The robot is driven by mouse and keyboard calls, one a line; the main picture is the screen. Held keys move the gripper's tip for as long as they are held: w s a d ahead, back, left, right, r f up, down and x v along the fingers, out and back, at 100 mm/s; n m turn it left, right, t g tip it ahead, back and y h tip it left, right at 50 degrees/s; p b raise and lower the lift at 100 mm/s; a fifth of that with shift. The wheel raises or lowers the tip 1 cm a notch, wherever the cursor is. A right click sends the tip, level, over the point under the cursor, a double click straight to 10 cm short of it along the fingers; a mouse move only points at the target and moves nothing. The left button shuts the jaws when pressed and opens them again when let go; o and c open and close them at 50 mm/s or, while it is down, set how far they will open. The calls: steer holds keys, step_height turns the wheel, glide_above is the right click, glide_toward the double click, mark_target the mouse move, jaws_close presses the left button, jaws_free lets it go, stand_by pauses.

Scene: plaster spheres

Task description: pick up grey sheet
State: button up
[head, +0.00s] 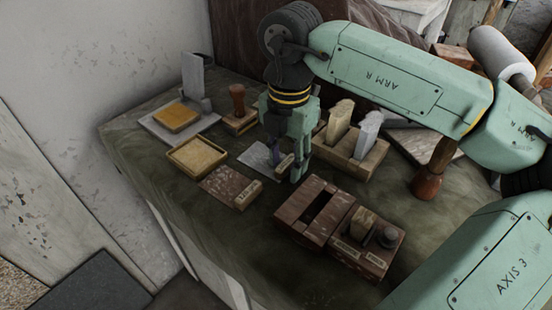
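The grey sheet (257,156) lies flat on the dark green cloth of the table, near the middle. A small pale wooden block (285,164) with a label is at its right end. My gripper (287,170) points down over this right end. Its two fingers are apart, and the block shows between them in the picture. I cannot tell whether the fingertips touch the block or the sheet. The fingers hide part of the sheet's right side.
A brown sheet (222,183) with a similar block lies in front left. A yellow tray (197,168), a stamp-like wooden tool (238,98) and a wooden rack (352,166) stand close around. A dark red box (303,210) is in front.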

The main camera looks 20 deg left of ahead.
steer(key=shift+c, duration=0.2)
jaws_close()
steer(key=shift+r, duration=0.15)
stand_by(0.3)
